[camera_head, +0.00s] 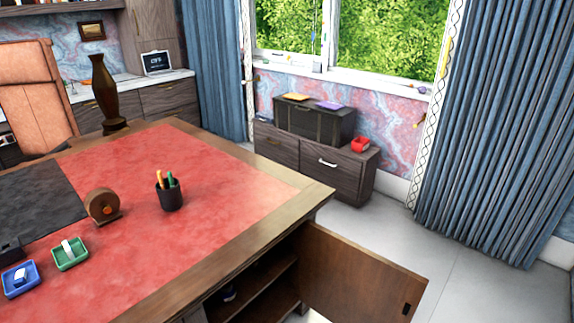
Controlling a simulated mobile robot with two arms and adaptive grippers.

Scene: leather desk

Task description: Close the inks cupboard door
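A brown wooden cupboard door (355,277) stands wide open at the lower middle, swung out to the right from the end of the large desk. A small dark handle or slot (406,309) shows near its outer edge. The lower parts of the door and cupboard are cut off by the picture's edge. Neither of my grippers is in view.
The red leather desk (225,200) carries a pen cup (169,194), a round wooden object (102,206), and blue (20,279) and green (70,254) trays. A low cabinet (318,167) stands under the window. Pale floor (460,280) right of the door is clear.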

